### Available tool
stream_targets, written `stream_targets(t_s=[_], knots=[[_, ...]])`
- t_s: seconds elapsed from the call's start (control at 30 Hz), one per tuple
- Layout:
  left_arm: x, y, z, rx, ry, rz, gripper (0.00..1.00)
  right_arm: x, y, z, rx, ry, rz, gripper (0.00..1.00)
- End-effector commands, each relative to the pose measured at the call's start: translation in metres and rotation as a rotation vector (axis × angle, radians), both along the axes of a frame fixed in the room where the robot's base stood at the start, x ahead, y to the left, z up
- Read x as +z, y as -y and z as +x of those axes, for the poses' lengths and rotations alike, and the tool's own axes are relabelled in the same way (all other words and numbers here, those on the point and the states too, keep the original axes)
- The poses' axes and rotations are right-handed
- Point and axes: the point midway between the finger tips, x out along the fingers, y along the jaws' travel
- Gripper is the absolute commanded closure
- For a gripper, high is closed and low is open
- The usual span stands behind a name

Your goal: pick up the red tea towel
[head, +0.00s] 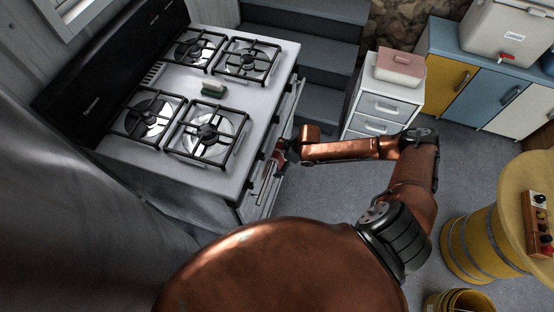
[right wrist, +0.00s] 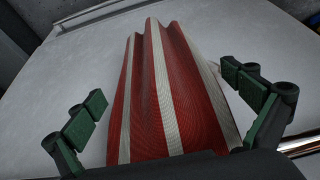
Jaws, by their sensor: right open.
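The red tea towel (right wrist: 187,95), with pale stripes, hangs in folds against the white oven front in the right wrist view. In the head view only a small red part of it (head: 280,160) shows at the stove's front. My right gripper (right wrist: 165,90) is open, with one green-padded finger on each side of the towel. The fingers look apart from the cloth. The towel's lower end is hidden behind the gripper body. My left gripper is not in view.
The stove (head: 170,168) has several burners and a green sponge (head: 214,90) on top. A white drawer unit (head: 378,108) stands beyond my right arm. Yellow barrel table (head: 480,235) stands at the right. Grey floor between is clear.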

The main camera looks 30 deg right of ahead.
Motion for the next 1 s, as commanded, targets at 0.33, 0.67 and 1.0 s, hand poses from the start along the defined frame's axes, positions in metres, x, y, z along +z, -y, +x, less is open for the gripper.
stream_targets(t_s=[0.33, 0.67, 1.0], knots=[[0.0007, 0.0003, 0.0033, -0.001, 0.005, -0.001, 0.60, 0.0011, -0.0009, 0.0003, 0.001, 0.001, 0.000, 0.17], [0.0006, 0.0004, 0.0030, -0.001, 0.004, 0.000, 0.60, 0.0010, -0.0008, 0.0002, 0.001, 0.001, 0.000, 0.40], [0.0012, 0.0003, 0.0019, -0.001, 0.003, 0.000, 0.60, 0.0026, -0.0002, -0.0001, 0.001, 0.001, 0.000, 0.44]])
